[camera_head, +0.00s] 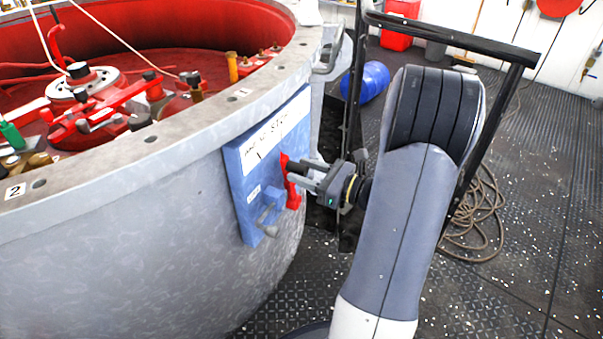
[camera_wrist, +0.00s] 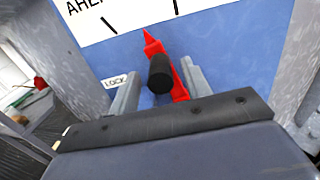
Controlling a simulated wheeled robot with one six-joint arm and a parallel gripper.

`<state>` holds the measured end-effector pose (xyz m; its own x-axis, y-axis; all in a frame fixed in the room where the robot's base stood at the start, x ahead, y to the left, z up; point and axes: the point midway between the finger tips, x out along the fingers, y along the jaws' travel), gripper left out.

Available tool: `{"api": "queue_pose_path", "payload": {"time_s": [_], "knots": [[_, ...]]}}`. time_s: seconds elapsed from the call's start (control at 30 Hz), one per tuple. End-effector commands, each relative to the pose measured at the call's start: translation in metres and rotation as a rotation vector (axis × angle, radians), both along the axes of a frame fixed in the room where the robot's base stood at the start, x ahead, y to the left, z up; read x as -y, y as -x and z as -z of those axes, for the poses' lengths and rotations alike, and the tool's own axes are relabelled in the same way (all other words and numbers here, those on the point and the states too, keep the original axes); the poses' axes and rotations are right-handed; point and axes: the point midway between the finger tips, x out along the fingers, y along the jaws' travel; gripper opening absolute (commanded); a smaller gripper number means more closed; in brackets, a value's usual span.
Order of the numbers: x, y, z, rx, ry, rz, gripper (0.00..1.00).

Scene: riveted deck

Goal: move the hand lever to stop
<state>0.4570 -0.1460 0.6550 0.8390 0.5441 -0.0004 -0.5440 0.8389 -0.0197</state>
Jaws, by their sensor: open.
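The hand lever is red with a pointed tip and a black knob; it shows in the wrist view (camera_wrist: 160,75) and, partly hidden by my gripper, in the head view (camera_head: 292,190). It is mounted on a blue panel (camera_head: 237,170) on the side of a grey drum. Its tip points up toward a white scale plate (camera_head: 277,127), between two black marks. The head view shows STOP toward the plate's right; the wrist view shows part of AHEAD at left. My gripper (camera_wrist: 162,85) is open, with one finger on each side of the knob.
A grey handle (camera_head: 268,217) sticks out low on the panel near a small LOCK label (camera_wrist: 114,81). The grey drum (camera_head: 130,220) fills the left. A black frame (camera_head: 450,38), coiled rope (camera_head: 475,220) and blue cylinder (camera_head: 368,82) are behind my arm.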

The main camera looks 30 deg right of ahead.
Motion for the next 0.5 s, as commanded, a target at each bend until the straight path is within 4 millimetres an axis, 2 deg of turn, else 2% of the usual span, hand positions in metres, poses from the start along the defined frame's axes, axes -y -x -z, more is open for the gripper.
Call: {"api": "queue_pose_path", "payload": {"time_s": [0.13, 0.43, 0.5], "knots": [[-0.0050, -0.0071, -0.0001, 0.001, 0.000, -0.001, 0.46], [-0.0056, -0.0084, -0.0005, 0.000, 0.000, 0.001, 0.46], [-0.0055, -0.0083, -0.0005, 0.000, 0.000, 0.001, 0.41]]}}
